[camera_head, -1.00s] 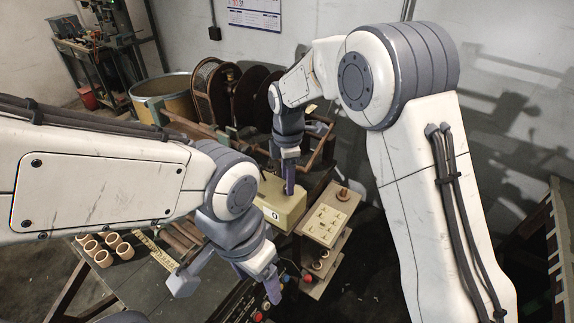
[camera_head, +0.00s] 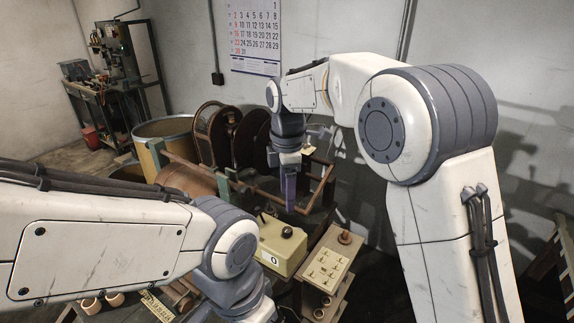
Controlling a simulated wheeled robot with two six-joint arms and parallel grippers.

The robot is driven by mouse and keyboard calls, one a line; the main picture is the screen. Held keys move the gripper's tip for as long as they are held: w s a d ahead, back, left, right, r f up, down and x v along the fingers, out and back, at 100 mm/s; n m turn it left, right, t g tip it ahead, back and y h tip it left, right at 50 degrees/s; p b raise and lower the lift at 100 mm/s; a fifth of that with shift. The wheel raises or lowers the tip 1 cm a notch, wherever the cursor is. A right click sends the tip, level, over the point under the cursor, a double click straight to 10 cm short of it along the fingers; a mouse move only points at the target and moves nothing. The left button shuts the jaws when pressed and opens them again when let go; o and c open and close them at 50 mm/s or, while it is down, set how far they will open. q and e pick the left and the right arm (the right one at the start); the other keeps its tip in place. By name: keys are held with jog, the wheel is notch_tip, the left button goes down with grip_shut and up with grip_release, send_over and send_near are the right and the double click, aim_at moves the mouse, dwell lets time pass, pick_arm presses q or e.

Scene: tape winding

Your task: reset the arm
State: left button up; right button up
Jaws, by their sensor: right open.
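My right arm reaches in from the right and bends over the winding bench. My right gripper (camera_head: 290,200) points down, open, with nothing seen in it. It hangs above and behind the cream box (camera_head: 283,247) with a black knob, apart from it. My left arm comes in from the left edge. The left wrist is at the bottom of the picture, and the left gripper's fingers are out of view below the edge.
Large dark reels (camera_head: 212,132) and a yellow drum (camera_head: 160,140) stand behind the bench. A cream switch panel (camera_head: 327,270) is right of the box. Several wooden rings (camera_head: 92,305) lie at bottom left. A calendar (camera_head: 255,38) hangs on the wall.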

jog(key=s+d+f+m, duration=0.1)
jog(key=s+m, duration=0.3)
jog(key=s, duration=0.5)
jog(key=s+d+f+m+b, duration=0.1)
jog(key=s+d+f+m, duration=0.1)
jog(key=s, duration=0.8)
jog(key=s+d+f+m+y, duration=0.1)
jog(key=s+f+m, duration=0.1)
jog(key=s+m, duration=0.5)
jog(key=s, duration=0.3)
jog(key=shift+s+d+f+b, duration=0.15)
jog(key=shift+d+f+b, duration=0.2)
jog(key=shift+f+b, duration=0.05)
